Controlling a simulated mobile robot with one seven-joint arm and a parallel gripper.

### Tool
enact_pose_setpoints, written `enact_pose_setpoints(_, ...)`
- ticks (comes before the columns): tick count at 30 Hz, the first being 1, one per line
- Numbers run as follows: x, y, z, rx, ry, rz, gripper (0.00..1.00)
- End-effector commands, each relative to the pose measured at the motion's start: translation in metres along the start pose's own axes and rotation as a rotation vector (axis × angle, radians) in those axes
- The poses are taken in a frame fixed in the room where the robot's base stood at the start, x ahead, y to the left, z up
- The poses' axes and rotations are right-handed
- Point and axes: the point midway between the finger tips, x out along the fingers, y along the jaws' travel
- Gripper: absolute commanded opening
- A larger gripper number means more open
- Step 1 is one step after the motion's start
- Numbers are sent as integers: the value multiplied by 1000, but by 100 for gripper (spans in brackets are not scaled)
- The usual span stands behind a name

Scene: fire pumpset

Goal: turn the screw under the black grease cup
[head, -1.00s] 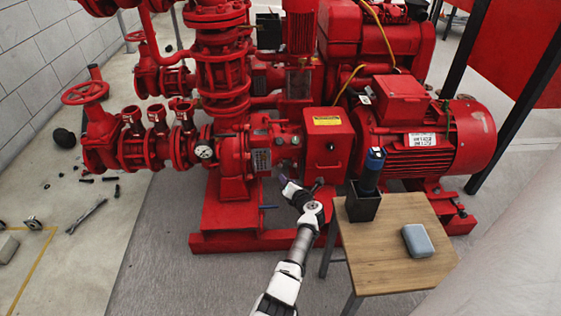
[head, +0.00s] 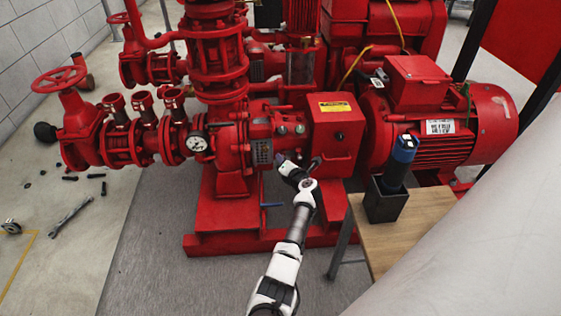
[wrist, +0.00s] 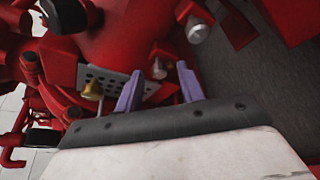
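My gripper (head: 280,160) is at the front of the red pump, just right of its small grey plate (head: 262,152). In the wrist view its two purple fingers (wrist: 160,86) are spread, with nothing visibly gripped. A small silver screw-like part (wrist: 158,69) shows beyond and between the fingertips; I cannot tell whether they touch it. A brass fitting (wrist: 92,90) is left of the fingers by a perforated plate. A black cylindrical cap (wrist: 65,14) at the upper left may be the black grease cup. In the head view I cannot single out the screw.
A red box with a yellow label (head: 336,140) stands right of my gripper. A wooden table (head: 425,222) at the right carries a black holder (head: 385,203) with a blue-topped cylinder (head: 403,155). A large pale surface fills the lower right. Tools lie on the left floor.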

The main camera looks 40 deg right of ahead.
Motion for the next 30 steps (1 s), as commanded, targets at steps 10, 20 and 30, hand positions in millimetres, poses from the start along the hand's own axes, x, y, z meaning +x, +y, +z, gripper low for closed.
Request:
enact_pose_setpoints(10,2,-1,0,1,-1,-1,39)
enact_pose_setpoints(20,2,-1,-1,1,-1,0,7)
enact_pose_setpoints(30,2,0,0,-18,0,-7,0)
